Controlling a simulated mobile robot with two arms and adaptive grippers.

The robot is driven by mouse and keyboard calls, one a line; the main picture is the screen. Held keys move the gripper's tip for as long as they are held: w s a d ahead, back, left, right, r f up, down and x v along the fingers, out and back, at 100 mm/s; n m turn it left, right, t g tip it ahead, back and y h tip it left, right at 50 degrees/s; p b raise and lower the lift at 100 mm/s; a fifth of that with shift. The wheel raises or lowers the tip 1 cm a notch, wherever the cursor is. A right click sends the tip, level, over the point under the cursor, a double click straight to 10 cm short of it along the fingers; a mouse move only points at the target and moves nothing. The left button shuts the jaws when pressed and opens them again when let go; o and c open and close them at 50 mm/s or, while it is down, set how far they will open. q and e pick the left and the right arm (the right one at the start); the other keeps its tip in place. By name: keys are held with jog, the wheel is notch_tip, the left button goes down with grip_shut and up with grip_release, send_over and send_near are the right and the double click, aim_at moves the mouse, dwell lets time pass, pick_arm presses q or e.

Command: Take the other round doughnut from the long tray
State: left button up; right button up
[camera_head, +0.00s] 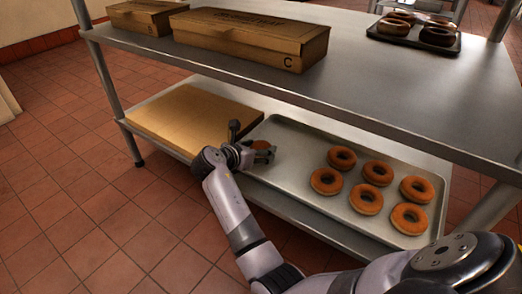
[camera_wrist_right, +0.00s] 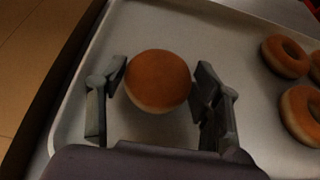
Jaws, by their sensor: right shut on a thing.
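The long tray (camera_head: 292,134) is a pale metal sheet on the lower shelf. A round doughnut (camera_wrist_right: 158,80) without a hole, brown on top with a pale side, is near the tray's left end; in the head view it shows only partly (camera_head: 263,145) behind the fingers. My right gripper (camera_head: 256,144) reaches over the tray's left end. In the right wrist view its fingers (camera_wrist_right: 160,88) are on both sides of this doughnut, shut on it. I cannot tell whether the doughnut still touches the tray. My left gripper is out of view.
Several ring doughnuts (camera_head: 342,158) lie on the tray's right part. A flat tan board or box (camera_head: 190,115) lies left of the tray. The upper shelf (camera_head: 365,70) overhangs, bearing boxes (camera_head: 250,40) and a dark doughnut tray (camera_head: 412,38).

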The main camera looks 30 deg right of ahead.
jog(key=c, duration=0.5)
jog(key=shift+o, duration=0.2)
jog(key=shift+r, duration=0.15)
